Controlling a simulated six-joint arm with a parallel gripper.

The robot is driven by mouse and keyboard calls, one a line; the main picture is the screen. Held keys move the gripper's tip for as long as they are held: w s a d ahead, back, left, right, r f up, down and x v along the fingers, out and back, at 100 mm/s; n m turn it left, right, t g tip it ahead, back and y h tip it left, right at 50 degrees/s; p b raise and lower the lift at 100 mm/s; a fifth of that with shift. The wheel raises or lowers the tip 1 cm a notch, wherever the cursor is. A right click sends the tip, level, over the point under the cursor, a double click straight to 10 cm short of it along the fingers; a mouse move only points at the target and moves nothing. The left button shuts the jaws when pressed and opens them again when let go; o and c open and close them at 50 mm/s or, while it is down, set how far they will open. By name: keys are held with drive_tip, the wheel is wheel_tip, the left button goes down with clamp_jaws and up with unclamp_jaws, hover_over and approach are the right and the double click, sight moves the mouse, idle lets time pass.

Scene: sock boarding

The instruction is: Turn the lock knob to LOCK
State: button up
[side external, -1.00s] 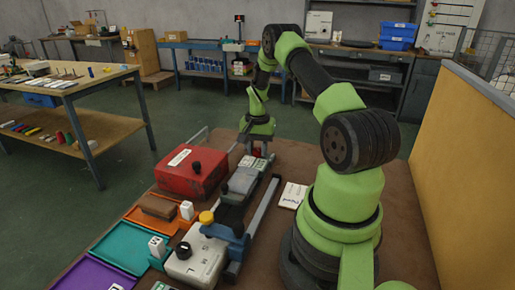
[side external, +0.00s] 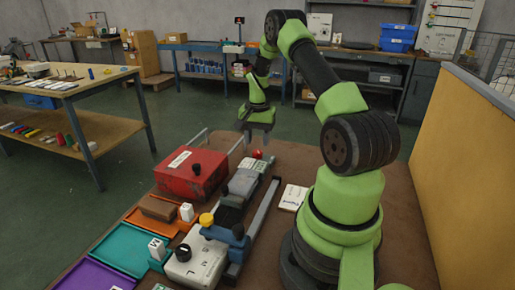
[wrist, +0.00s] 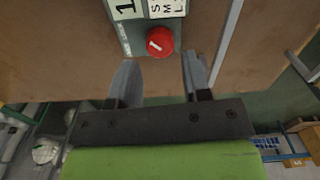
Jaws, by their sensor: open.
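A round red knob (side external: 257,154) with a white mark sits at the far end of the grey fixture. In the wrist view the red knob (wrist: 160,42) is at the top centre, beside white labels reading "S M L" and a "1". My gripper (side external: 257,141) is above this knob, apart from it. In the wrist view my gripper's fingers (wrist: 160,64) are spread with nothing between them, and the knob is just beyond their tips. No LOCK marking is readable, so I cannot tell the knob's setting.
A white box (side external: 195,263) with a black knob and a yellow knob (side external: 206,219) are nearer. A white card (side external: 292,197) lies right of the rail. The board's right side is mostly clear.

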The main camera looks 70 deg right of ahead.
sight(257, 151)
wheel_tip(257, 151, up, 6)
drive_tip(key=shift+f, duration=0.1)
idle(0.4)
drive_tip(key=w+a+r+n+t, duration=0.2)
drive_tip(key=a+r+n+t, duration=0.3)
drive_tip(key=a+r, duration=1.2)
drive_tip(key=s+a+r+n+t+y, duration=0.2)
drive_tip(key=s+a+n, duration=0.5)
drive_tip(key=s+a, duration=0.5)
drive_tip(key=a, duration=0.3)
drive_tip(key=shift+n, duration=0.4)
